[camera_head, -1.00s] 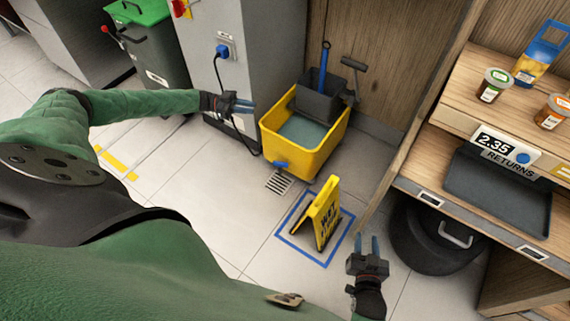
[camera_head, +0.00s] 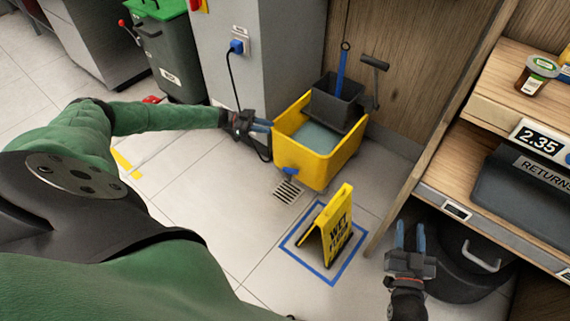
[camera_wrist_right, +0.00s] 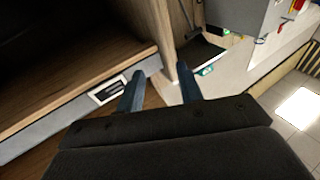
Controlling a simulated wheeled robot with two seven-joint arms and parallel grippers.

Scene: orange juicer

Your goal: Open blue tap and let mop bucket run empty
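The yellow mop bucket (camera_head: 330,168) stands on the floor against the wooden panel, with grey-blue water (camera_head: 318,139) in it and a dark wringer (camera_head: 335,102) at its back. The blue tap (camera_head: 290,172) sits low on its front left, above a floor drain (camera_head: 287,191). My left gripper (camera_head: 262,126) is beside the bucket's left rim, above the tap's height, its blue fingers pointing right; the gap between them is hard to judge. My right gripper (camera_head: 411,236) is open and empty near the shelf; its parted fingers also show in the right wrist view (camera_wrist_right: 160,88).
A yellow wet floor sign (camera_head: 338,228) stands inside a blue floor square (camera_head: 296,250), in front of the bucket. A wooden shelf with a dark returns tray (camera_head: 520,190) is at right, a black round bin (camera_head: 470,262) below. A grey cabinet (camera_head: 270,50) stands behind my left gripper.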

